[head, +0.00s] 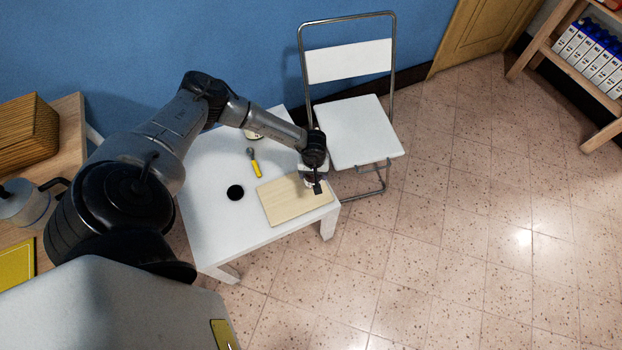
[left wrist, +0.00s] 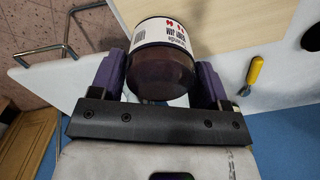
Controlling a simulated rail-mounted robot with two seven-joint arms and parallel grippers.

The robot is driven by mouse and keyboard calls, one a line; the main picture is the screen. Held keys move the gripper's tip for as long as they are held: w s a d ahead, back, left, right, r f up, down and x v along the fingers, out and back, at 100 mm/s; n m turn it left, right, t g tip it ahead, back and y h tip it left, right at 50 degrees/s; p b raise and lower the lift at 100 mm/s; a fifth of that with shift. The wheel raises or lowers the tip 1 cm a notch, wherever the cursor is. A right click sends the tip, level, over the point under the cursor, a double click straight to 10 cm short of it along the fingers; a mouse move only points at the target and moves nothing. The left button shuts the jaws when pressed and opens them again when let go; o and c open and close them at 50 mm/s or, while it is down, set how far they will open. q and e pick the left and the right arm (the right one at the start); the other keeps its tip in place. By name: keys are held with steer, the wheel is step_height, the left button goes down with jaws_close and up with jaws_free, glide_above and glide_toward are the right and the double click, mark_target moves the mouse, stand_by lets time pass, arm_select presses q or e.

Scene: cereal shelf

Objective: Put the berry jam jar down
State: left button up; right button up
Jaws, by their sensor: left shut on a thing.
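The berry jam jar (left wrist: 162,68) is a dark jar with a white and dark label, seen close up in the left wrist view. My left gripper (left wrist: 160,84) is shut on it, with one purple finger on each side. In the head view my left gripper (head: 315,185) is at the right end of the wooden board (head: 285,205), which lies on the white table (head: 212,225). There the gripper mostly hides the jar. I cannot tell whether the jar touches the board or is just above it. My right gripper is not in view.
A yellow-handled tool (head: 256,168) and a round black item (head: 235,192) are on the table left of the board. A white folding chair (head: 358,130) stands close behind the table's right side. The board's left part is clear.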

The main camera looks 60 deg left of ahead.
arm_select(q)
steer(key=shift+a+f, duration=0.35)
steer(key=shift+a, duration=0.2)
steer(key=shift+s+f+b, duration=0.1)
steer(key=shift+f+b, duration=0.9)
steer(key=shift+f, duration=0.95)
steer(key=shift+f, duration=0.15)
steer(key=o, duration=1.2)
steer(key=shift+c, duration=0.2)
